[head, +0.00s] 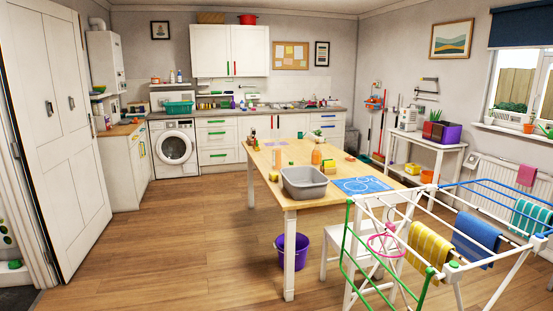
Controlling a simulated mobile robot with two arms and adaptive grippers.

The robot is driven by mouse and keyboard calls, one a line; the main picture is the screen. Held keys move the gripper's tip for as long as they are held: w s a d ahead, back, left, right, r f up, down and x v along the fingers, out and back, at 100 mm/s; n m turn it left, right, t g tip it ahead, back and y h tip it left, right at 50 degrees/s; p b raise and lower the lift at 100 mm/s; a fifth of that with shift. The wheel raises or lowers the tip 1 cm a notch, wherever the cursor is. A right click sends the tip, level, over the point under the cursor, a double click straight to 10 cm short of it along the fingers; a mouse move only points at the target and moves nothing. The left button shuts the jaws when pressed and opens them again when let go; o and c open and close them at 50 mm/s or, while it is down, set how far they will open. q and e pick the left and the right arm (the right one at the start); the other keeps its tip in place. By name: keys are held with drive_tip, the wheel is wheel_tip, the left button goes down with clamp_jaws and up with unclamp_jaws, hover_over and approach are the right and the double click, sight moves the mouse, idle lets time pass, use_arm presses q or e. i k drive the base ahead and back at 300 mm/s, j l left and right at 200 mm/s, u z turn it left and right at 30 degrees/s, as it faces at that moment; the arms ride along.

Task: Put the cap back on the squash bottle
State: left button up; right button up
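An orange bottle (316,155), which looks like the squash bottle, stands upright on the wooden table (300,210) in the middle of the room, behind the grey basin. It is too small to tell whether its top is bare. I cannot pick out the cap for certain among the small items on the table. A small orange-red item (350,158) lies to the right of the bottle, too small to identify. Neither of my grippers is in view.
A grey basin (305,190) and a blue patterned mat (362,185) lie on the table's near part. A purple bucket (291,252) is under it. A drying rack (440,265) and a white chair block the right front. The floor at left is clear.

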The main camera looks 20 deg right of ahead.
sight(276, 149)
drive_tip(key=i+z, duration=0.45)
drive_tip(key=i+j+z, duration=0.1)
drive_tip(key=i+z, duration=0.15)
drive_tip(key=z, duration=0.15)
drive_tip(key=i+j+z, duration=0.1)
drive_tip(key=i+j, duration=0.35)
drive_tip(key=i, duration=0.3)
drive_tip(key=i+j+z, duration=0.1)
drive_tip(key=i+j, duration=0.45)
drive_tip(key=i, duration=0.2)
drive_tip(key=i+j+z, duration=0.1)
drive_tip(key=i+j, duration=0.45)
drive_tip(key=i, duration=0.15)
drive_tip(key=u, duration=1.15)
drive_tip(key=i, duration=3.35)
